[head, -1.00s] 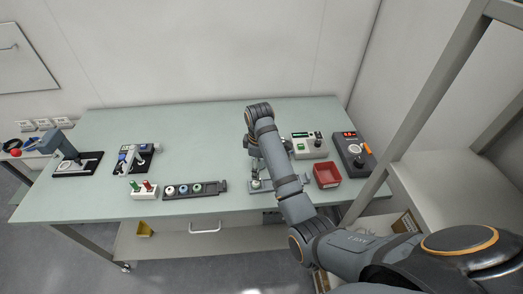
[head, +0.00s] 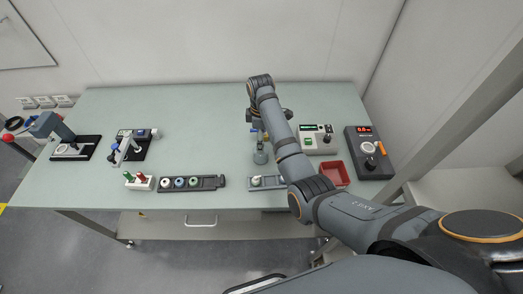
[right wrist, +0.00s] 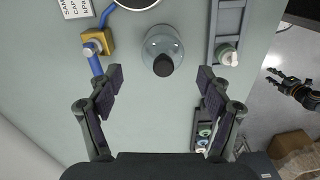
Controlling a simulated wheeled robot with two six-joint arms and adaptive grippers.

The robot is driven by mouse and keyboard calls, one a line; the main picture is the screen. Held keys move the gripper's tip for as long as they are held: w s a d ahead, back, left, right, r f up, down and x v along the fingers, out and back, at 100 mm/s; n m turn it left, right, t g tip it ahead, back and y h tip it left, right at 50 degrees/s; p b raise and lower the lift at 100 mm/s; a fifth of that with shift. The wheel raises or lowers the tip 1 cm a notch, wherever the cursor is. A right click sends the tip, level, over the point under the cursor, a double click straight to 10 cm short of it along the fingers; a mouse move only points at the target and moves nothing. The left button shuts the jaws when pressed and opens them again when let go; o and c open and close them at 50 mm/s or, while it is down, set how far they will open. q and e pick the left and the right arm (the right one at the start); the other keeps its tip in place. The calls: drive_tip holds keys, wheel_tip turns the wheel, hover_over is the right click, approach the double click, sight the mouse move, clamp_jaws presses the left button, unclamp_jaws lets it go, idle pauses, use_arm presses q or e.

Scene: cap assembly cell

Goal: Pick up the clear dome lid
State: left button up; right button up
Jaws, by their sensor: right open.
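The clear dome lid (right wrist: 163,43) is transparent with a dark round knob that faces the right wrist camera. It stands on the pale green table, and in the head view it is a small greyish dome (head: 260,157) below the wrist. My right gripper (right wrist: 160,76) is open and empty. Its fingers are apart, with the knob seen in the gap between them; no contact is visible. In the head view my right arm partly covers its gripper. A small dark gripper (right wrist: 293,89) over the floor in the right wrist view looks like my left one; its jaws are unclear.
A brass block with blue tubing (right wrist: 97,42) is left of the lid, and a grey tray with a white cap (right wrist: 228,57) is right of it. A red bin (head: 334,173) and a grey box (head: 318,141) stand right of my arm. The table's left middle is clear.

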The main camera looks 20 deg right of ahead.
drive_tip(key=shift+s+a+f+p, duration=0.1)
drive_tip(key=shift+s+f+p, duration=0.1)
drive_tip(key=shift+f, duration=0.4)
drive_tip(key=shift+s+a+f+p, duration=0.1)
drive_tip(key=shift+f+p, duration=0.05)
drive_tip(key=shift+f, duration=1.05)
drive_tip(key=shift+w+d, duration=0.1)
drive_tip(key=c, duration=1)
drive_tip(key=shift+c, duration=1.3)
use_arm(q)
drive_tip(key=shift+s+a+r, duration=0.5)
drive_tip(key=shift+s+r, duration=0.15)
drive_tip(key=shift+s, duration=0.05)
use_arm(e)
drive_tip(key=shift+c, duration=0.5)
